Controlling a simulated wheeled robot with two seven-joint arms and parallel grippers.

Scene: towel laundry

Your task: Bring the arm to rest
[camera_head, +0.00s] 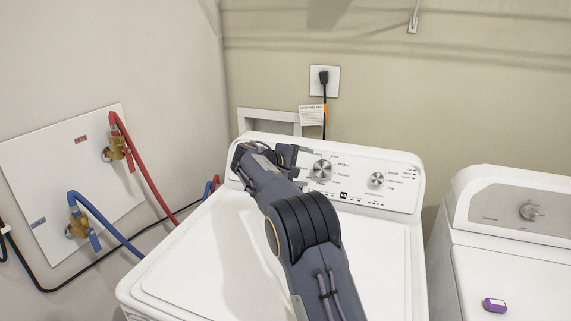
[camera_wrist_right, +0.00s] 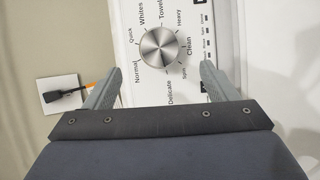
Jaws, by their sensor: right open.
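My right gripper (camera_head: 292,160) reaches across the top of the white washing machine (camera_head: 180,265) to its control panel. In the right wrist view the gripper (camera_wrist_right: 158,84) is open and empty, with its two fingers apart. The large silver cycle knob (camera_wrist_right: 160,47) shows just beyond and between the fingertips. I cannot tell whether a finger touches it. The knob also shows in the head view (camera_head: 322,169), just right of the gripper. The washer lid is closed. My left gripper is not in view.
A second white machine (camera_head: 478,265) stands at the right, with a small purple object (camera_head: 494,305) on it. A smaller knob (camera_head: 376,180) is on the washer panel. Red (camera_head: 140,165) and blue (camera_head: 105,225) hoses hang at the left wall. A plugged outlet (camera_head: 325,81) is behind.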

